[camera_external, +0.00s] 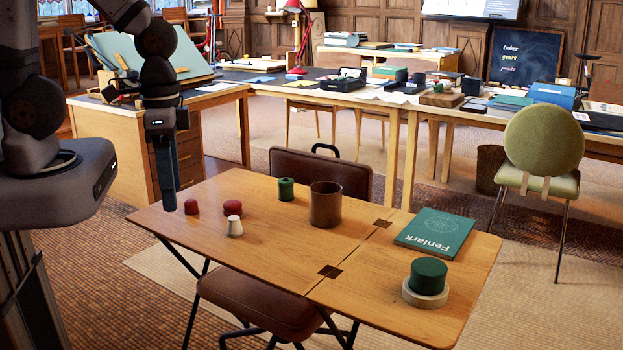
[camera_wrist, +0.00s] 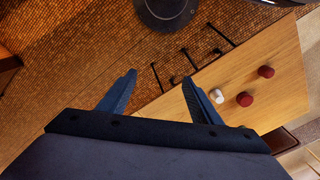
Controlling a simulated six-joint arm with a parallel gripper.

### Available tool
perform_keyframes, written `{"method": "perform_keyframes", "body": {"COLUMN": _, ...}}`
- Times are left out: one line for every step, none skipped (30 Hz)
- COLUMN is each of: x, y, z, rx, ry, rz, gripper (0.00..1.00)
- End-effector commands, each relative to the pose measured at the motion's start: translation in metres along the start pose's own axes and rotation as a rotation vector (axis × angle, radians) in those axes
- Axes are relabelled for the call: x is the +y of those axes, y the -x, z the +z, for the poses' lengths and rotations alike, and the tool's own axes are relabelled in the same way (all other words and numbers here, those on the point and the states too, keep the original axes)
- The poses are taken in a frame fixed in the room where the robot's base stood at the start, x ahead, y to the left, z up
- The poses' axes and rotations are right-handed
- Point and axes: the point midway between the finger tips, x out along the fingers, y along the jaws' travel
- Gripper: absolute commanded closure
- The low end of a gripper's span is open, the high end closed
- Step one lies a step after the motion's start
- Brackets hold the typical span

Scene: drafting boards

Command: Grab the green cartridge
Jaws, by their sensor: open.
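A small dark green spool-shaped piece (camera_external: 287,190) stands upright on the folding table, left of a brown cup. A larger green cylinder (camera_external: 428,273) sits on a pale round base at the table's front right. I cannot tell which of these is the cartridge. My gripper (camera_external: 168,204) points down near the table's left end, apart from both green pieces. In the wrist view my gripper (camera_wrist: 160,80) has its two blue fingers spread with nothing between them. No green piece shows in the wrist view.
The wooden folding table (camera_external: 370,277) also holds two red pieces (camera_external: 232,208) (camera_external: 191,207), a white piece (camera_external: 235,227), the brown cup (camera_external: 325,204) and a green book (camera_external: 436,233). A brown chair (camera_external: 320,172) stands behind. The table's middle front is clear.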

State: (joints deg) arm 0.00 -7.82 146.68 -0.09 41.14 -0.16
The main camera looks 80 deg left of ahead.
Motion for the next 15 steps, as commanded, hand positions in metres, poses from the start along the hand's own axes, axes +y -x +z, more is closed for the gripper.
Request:
{"method": "perform_keyframes", "body": {"x": 0.000, "y": 0.000, "z": 0.000, "rx": 0.000, "ry": 0.000, "rz": 0.000, "gripper": 0.41}}
{"method": "perform_keyframes", "body": {"x": 0.000, "y": 0.000, "z": 0.000, "rx": 0.000, "ry": 0.000, "rz": 0.000, "gripper": 0.41}}
{"method": "perform_keyframes", "body": {"x": 0.000, "y": 0.000, "z": 0.000, "rx": 0.000, "ry": 0.000, "rz": 0.000, "gripper": 0.41}}
{"method": "perform_keyframes", "body": {"x": 0.000, "y": 0.000, "z": 0.000, "rx": 0.000, "ry": 0.000, "rz": 0.000, "gripper": 0.41}}
{"method": "perform_keyframes", "body": {"x": 0.000, "y": 0.000, "z": 0.000, "rx": 0.000, "ry": 0.000, "rz": 0.000, "gripper": 0.41}}
{"method": "perform_keyframes", "body": {"x": 0.000, "y": 0.000, "z": 0.000, "rx": 0.001, "ry": 0.001, "rz": 0.000, "gripper": 0.41}}
{"method": "perform_keyframes", "body": {"x": -0.001, "y": -0.001, "z": -0.001, "rx": 0.003, "ry": 0.002, "rz": 0.000, "gripper": 0.41}}
{"method": "perform_keyframes", "body": {"x": -0.002, "y": -0.002, "z": -0.003, "rx": 0.006, "ry": 0.005, "rz": -0.001, "gripper": 0.41}}
{"method": "perform_keyframes", "body": {"x": -0.003, "y": -0.005, "z": -0.006, "rx": 0.014, "ry": 0.011, "rz": -0.002, "gripper": 0.41}}
{"method": "perform_keyframes", "body": {"x": -0.005, "y": -0.007, "z": -0.010, "rx": 0.024, "ry": 0.016, "rz": -0.003, "gripper": 0.41}}
{"method": "perform_keyframes", "body": {"x": -0.007, "y": -0.010, "z": -0.015, "rx": 0.035, "ry": 0.023, "rz": -0.005, "gripper": 0.41}}
{"method": "perform_keyframes", "body": {"x": -0.012, "y": -0.015, "z": -0.023, "rx": 0.055, "ry": 0.035, "rz": -0.008, "gripper": 0.41}}
{"method": "perform_keyframes", "body": {"x": -0.016, "y": -0.019, "z": -0.030, "rx": 0.074, "ry": 0.046, "rz": -0.011, "gripper": 0.41}}
{"method": "perform_keyframes", "body": {"x": -0.021, "y": -0.024, "z": -0.039, "rx": 0.095, "ry": 0.058, "rz": -0.014, "gripper": 0.41}}
{"method": "perform_keyframes", "body": {"x": -0.029, "y": -0.031, "z": -0.052, "rx": 0.128, "ry": 0.077, "rz": -0.019, "gripper": 0.41}}
